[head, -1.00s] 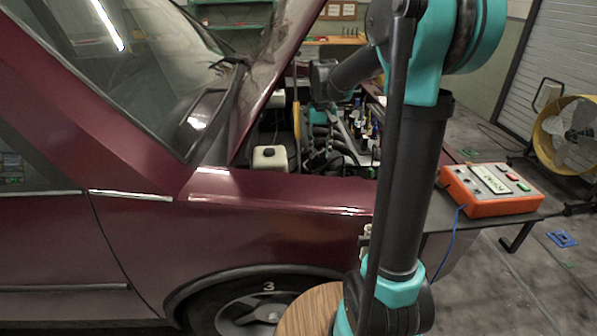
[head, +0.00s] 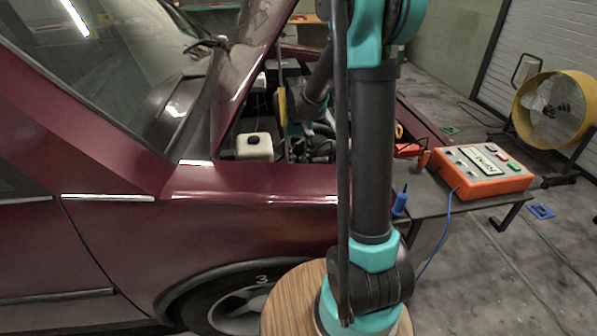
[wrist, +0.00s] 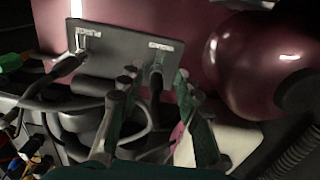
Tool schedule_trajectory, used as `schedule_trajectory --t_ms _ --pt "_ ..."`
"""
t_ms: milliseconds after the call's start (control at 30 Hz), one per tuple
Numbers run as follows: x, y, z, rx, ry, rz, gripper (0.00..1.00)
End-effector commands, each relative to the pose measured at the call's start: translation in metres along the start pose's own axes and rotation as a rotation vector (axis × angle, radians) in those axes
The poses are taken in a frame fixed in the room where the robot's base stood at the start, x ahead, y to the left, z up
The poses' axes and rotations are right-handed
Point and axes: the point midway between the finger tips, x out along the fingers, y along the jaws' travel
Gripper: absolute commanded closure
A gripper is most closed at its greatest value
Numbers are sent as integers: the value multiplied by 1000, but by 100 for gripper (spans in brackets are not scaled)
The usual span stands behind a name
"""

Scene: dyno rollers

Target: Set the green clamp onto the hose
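My gripper (wrist: 157,76) shows in the wrist view with its two green-padded fingers apart. Nothing is visibly held between them. A dark hose or cable end (wrist: 156,82) on a dark plate (wrist: 120,62) shows beyond the gap; I cannot tell its distance. A bright green piece (wrist: 12,62) at the left edge sits at the end of a dark cable; I cannot tell if it is the green clamp. A ribbed hose (wrist: 293,152) runs at the lower right.
The maroon car's fender (head: 250,186) and raised hood (head: 240,65) border the engine bay, where a white reservoir (head: 254,147) stands. A yellow fan (head: 553,110) stands at right.

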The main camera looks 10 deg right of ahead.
Motion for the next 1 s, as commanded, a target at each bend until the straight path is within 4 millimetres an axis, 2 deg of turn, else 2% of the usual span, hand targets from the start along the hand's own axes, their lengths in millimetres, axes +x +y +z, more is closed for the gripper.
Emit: schedule_trajectory --t_ms 100,333,500,767,1000 --pt "23 0 0 0 0 0 66" --pt "52 0 0 0 0 0 66" --pt "61 0 0 0 0 0 66" --pt "62 0 0 0 0 0 66" --pt "62 0 0 0 0 0 94"
